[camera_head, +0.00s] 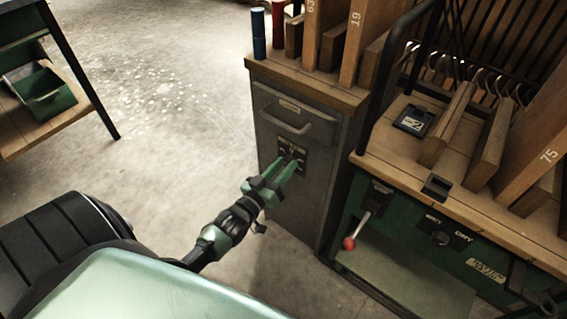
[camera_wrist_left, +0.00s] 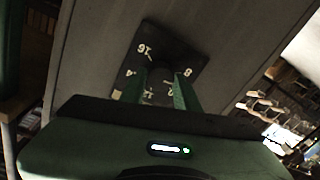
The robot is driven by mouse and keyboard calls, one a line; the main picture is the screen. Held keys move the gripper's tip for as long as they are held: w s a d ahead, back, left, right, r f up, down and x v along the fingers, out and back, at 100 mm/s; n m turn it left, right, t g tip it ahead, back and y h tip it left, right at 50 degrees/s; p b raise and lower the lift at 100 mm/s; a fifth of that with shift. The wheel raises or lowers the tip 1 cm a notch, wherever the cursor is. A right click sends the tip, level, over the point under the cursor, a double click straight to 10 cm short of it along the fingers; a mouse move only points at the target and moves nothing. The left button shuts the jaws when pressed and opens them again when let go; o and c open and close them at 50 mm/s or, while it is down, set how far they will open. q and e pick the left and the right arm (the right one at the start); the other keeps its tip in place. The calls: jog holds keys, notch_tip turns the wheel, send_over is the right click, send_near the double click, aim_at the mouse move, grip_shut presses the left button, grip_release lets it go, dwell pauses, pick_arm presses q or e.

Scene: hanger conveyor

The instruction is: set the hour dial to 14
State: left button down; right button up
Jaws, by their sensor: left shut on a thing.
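The hour dial is a black plate (camera_head: 291,155) with pale markings on the front of the grey cabinet, below its drawer handle. In the left wrist view the plate (camera_wrist_left: 185,52) shows 16 at its upper left, 8 at its right, and other numbers partly hidden by the fingers. My left gripper (camera_head: 282,172) reaches the dial with its green fingers. In the wrist view the fingers (camera_wrist_left: 160,80) stand on both sides of the dark knob, shut on it. The knob's pointer is too dark and hidden to read. My right gripper is out of view.
The grey cabinet (camera_head: 272,120) carries a wooden top with boards and a blue cylinder (camera_head: 259,34). Open concrete floor lies to the left, with a green bin (camera_head: 42,92) beyond.

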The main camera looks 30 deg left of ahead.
pick_arm(q)
jog(key=shift+r+m, duration=0.1)
jog(key=shift+m, duration=0.4)
jog(key=m+p, duration=0.1)
jog(key=m, duration=0.1)
jog(key=shift+m, duration=0.4)
jog(key=m+p, duration=0.1)
jog(key=m, duration=0.2)
jog(key=shift+m, duration=0.4)
jog(key=shift+m+h, duration=0.3)
jog(key=shift+m, duration=1.2)
jog(key=shift+f+m, duration=0.2)
jog(key=shift+m, duration=0.3)
jog(key=m, duration=0.3)
jog(key=shift+m+h, duration=0.3)
jog(key=shift+m, duration=1.6)
jog(key=m, duration=0.2)
jog(key=shift+f+m+h, duration=0.1)
jog(key=shift+m+h, duration=0.2)
jog(key=shift+m, duration=0.1)
jog(key=m+b, duration=0.3)
jog(key=m, duration=0.8)
jog(key=shift+m+g+b, duration=0.3)
jog(key=shift+m, duration=0.1)
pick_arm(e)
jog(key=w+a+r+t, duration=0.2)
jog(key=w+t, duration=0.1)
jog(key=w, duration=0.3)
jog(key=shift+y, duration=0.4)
